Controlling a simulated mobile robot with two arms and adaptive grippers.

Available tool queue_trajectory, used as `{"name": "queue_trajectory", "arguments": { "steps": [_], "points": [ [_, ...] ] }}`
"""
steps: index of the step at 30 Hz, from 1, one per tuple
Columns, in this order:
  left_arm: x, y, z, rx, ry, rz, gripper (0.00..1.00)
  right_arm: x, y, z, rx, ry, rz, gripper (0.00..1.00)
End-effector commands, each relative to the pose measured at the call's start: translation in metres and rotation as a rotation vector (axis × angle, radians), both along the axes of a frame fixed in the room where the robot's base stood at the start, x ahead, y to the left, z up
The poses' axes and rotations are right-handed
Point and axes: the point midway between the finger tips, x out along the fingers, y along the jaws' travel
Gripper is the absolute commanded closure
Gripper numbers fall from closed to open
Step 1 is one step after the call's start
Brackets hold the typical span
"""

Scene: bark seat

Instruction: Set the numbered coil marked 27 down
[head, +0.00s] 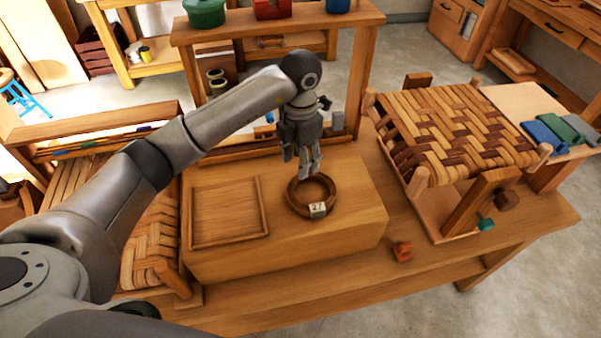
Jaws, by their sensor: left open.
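The numbered coil (293,205) is a brown ring with a white tag marked 27 on its near side. It lies flat on the raised wooden block (290,255), to the right of a shallow square wooden tray (229,243). My left gripper (309,174) is open and points down just above the far side of the coil. In this view its fingertips overlap the coil's far rim, and I cannot tell whether they touch it. My right gripper is not in view.
A stool with a woven bark seat (455,125) stands at the right of the bench. A small orange-red object (402,251) lies on the bench front (345,287). Blue and green blocks (545,138) lie at far right. A wooden shelf frame rises behind the block.

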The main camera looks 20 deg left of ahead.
Motion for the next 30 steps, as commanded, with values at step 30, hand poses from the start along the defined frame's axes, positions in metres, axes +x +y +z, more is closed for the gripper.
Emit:
{"name": "queue_trajectory", "arguments": {
  "steps": [30],
  "points": [
    [0.0, 0.0, 0.066, 0.0, 0.002, 0.0, 0.54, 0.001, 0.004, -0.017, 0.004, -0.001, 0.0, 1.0]
  ]
}}
